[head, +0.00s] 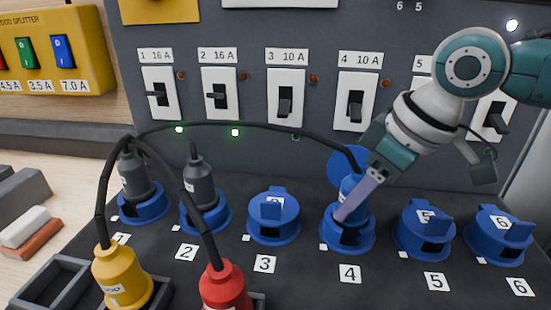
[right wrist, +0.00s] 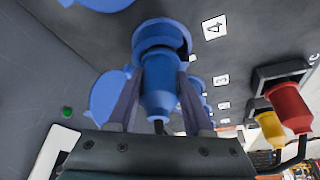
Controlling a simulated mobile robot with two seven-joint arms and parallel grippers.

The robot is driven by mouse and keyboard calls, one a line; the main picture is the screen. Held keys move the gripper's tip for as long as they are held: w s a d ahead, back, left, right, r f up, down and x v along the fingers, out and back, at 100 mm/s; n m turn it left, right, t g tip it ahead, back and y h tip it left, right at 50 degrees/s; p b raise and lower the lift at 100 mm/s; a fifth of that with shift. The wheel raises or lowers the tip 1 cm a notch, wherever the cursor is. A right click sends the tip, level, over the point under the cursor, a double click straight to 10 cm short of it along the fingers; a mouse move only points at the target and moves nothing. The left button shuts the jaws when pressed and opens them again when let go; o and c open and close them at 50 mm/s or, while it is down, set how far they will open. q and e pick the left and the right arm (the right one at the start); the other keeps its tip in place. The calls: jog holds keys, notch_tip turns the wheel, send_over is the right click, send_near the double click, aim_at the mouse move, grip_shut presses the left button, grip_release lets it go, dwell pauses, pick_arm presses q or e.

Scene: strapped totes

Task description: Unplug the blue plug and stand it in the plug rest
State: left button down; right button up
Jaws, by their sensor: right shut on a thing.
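The blue plug (head: 351,187) is at socket 4 (head: 347,238), its front end at the socket mouth; how deep it sits is hidden. My right gripper (head: 358,199) is shut on the plug's body from above. In the right wrist view the blue plug (right wrist: 160,88) lies between both fingers, lined up with the blue socket ring (right wrist: 160,36). A black cable runs from its back end to the left. The plug rest is a dark compartmented tray (head: 35,287) at the lower left, with an empty compartment showing. My left gripper is not in view.
A yellow plug (head: 121,279) and a red plug (head: 222,290) stand at the front left. Grey plugs sit in sockets 1 (head: 134,175) and 2 (head: 200,182). Sockets 3 (head: 273,217), 5 (head: 424,229) and 6 (head: 499,232) have lids. Black cables arch over the left side.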

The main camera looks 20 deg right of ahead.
grip_shut()
jog(key=shift+n, duration=0.4)
jog(key=shift+n+g+y, duration=0.4)
jog(key=shift+n, duration=0.8)
jog(key=shift+w+n+y+b, duration=0.1)
jog(key=shift+n+y+b, duration=0.25)
jog(key=shift+n, duration=0.55)
jog(key=shift+n+g, duration=0.4)
jog(key=shift+n, duration=0.2)
